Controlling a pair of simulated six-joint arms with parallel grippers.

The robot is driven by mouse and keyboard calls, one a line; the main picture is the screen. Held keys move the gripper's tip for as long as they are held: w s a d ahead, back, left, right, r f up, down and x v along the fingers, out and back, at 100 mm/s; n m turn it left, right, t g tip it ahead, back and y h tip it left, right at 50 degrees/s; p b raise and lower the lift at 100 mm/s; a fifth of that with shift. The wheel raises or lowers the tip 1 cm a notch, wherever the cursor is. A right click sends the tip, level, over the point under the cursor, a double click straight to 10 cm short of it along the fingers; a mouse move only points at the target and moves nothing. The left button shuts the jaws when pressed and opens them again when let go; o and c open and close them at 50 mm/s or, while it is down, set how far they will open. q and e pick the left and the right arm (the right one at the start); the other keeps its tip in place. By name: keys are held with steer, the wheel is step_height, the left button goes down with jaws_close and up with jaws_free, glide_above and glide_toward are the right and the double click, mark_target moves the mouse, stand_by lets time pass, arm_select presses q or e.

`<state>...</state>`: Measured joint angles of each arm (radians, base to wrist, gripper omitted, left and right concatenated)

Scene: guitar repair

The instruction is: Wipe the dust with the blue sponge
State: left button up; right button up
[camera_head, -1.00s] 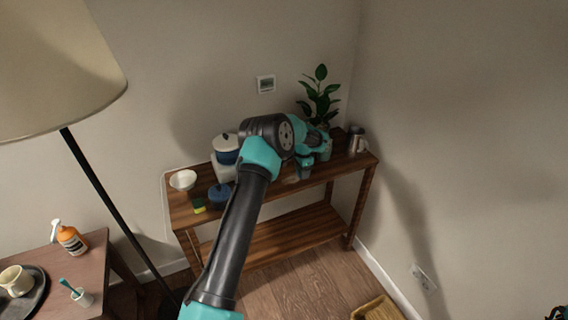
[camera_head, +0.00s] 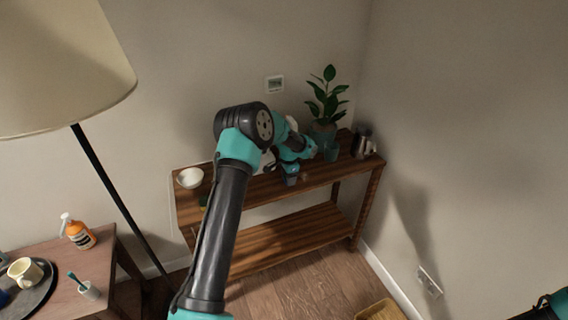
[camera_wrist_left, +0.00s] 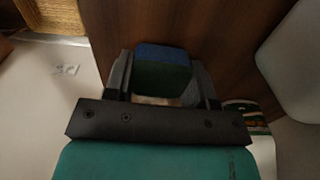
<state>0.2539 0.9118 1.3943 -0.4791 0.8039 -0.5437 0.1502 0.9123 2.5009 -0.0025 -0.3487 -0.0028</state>
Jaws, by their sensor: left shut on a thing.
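My left gripper (camera_wrist_left: 162,88) is shut on the blue sponge (camera_wrist_left: 162,56), a block with a blue face and a dark green face, seen between the two fingers in the left wrist view. In the head view the left gripper (camera_head: 290,178) is low over the wooden shelf top (camera_head: 332,174), right of the middle. I cannot tell whether the sponge touches the wood. A faint pale patch (camera_head: 306,177) beside it may be dust. Part of my right arm shows at the lower right corner; its gripper is out of view.
A potted plant (camera_head: 326,100), a teal cup (camera_head: 331,154) and a metal mug (camera_head: 364,144) stand at the shelf's right end. A white bowl (camera_head: 190,178) stands at the left end. A green sponge (camera_head: 203,201) is partly hidden by my arm. A floor lamp (camera_head: 100,165) stands left.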

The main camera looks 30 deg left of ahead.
arm_select(q)
steer(key=shift+s+a+r, duration=0.15)
steer(key=shift+s+a, duration=0.05)
steer(key=shift+s, duration=0.05)
steer(key=shift+w+d+r, duration=0.1)
steer(key=shift+r, duration=3.85)
